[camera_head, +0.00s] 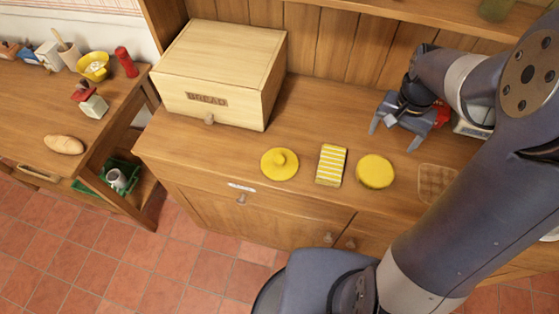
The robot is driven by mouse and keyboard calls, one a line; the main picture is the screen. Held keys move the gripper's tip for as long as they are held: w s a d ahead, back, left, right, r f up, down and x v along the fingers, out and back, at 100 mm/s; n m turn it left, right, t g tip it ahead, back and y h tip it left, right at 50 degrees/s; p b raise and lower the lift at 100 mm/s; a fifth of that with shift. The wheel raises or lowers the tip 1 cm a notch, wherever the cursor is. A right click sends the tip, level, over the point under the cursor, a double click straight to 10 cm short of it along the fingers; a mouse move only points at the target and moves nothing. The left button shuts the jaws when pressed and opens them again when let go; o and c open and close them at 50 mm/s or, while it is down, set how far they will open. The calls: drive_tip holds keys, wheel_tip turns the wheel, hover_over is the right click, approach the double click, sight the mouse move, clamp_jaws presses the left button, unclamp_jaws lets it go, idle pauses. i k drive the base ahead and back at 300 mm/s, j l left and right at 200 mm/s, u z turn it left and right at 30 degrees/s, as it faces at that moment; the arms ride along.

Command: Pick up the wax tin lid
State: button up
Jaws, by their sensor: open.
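A plain round yellow disc or tin (375,171) lies farther right, near the counter's front edge. I cannot tell for certain which of the two is the wax tin lid. My gripper (393,139) is open, with its two fingers apart. It appears empty, behind the plain yellow disc and to the right of the knobbed lid.
A yellow-and-white striped block (331,164) lies between the two yellow rounds. A wooden bread box (220,75) stands at the back left. Something red is partly hidden behind my gripper. A lower side table (60,115) stands at left.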

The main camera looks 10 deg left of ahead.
sight(278, 163)
drive_tip(key=j+z, duration=0.2)
drive_tip(key=j, duration=0.25)
drive_tip(key=k+j+z, duration=0.2)
drive_tip(key=j, duration=0.2)
drive_tip(key=k+j+z, duration=0.2)
drive_tip(key=j, duration=0.25)
drive_tip(key=i, duration=0.1)
